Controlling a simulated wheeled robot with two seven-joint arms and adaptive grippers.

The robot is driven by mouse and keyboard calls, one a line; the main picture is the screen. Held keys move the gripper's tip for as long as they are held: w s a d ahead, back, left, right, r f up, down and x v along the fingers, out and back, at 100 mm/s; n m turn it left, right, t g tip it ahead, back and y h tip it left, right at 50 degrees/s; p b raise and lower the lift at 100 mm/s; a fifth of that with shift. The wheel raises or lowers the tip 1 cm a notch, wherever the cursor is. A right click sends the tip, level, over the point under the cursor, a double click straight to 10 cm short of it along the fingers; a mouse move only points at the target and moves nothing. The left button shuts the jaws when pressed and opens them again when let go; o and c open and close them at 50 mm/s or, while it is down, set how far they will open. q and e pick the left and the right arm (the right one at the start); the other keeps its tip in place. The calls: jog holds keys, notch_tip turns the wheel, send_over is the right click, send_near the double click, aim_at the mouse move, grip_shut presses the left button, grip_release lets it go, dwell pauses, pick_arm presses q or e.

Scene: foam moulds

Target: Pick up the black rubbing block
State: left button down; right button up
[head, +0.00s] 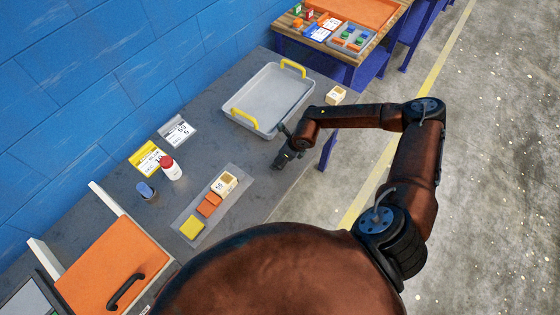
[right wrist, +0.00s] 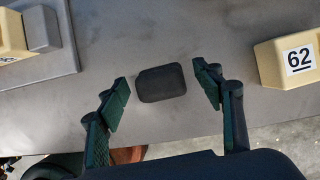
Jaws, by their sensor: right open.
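The black rubbing block (right wrist: 161,83) lies flat on the grey table top, a dark slab with rounded corners. My right gripper (right wrist: 162,78) is open, with one finger on each side of the block in the right wrist view. Gaps show between the fingers and the block, and nothing is held. In the head view my right gripper (head: 284,160) points down over the table near its front edge; the block cannot be told apart from the dark fingers there. My left gripper is not in view.
A cream mould marked 62 (right wrist: 287,62) stands right of the gripper. A grey mat (head: 184,239) holds a yellow block, orange blocks and a cream mould. A grey tray with yellow handles (head: 270,97) is behind. A bottle (head: 171,170) stands farther left.

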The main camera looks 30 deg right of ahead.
aim_at(278, 156)
jog(key=c, duration=1.3)
jog(key=shift+o, duration=0.2)
jog(key=shift+r, duration=0.2)
jog(key=shift+r, duration=0.3)
notch_tip(278, 156, up, 2)
jog(key=shift+r+b, duration=0.1)
jog(key=shift+b, duration=0.2)
jog(key=s+r+b, duration=0.1)
jog(key=s+r, duration=0.9)
jog(key=s, duration=0.4)
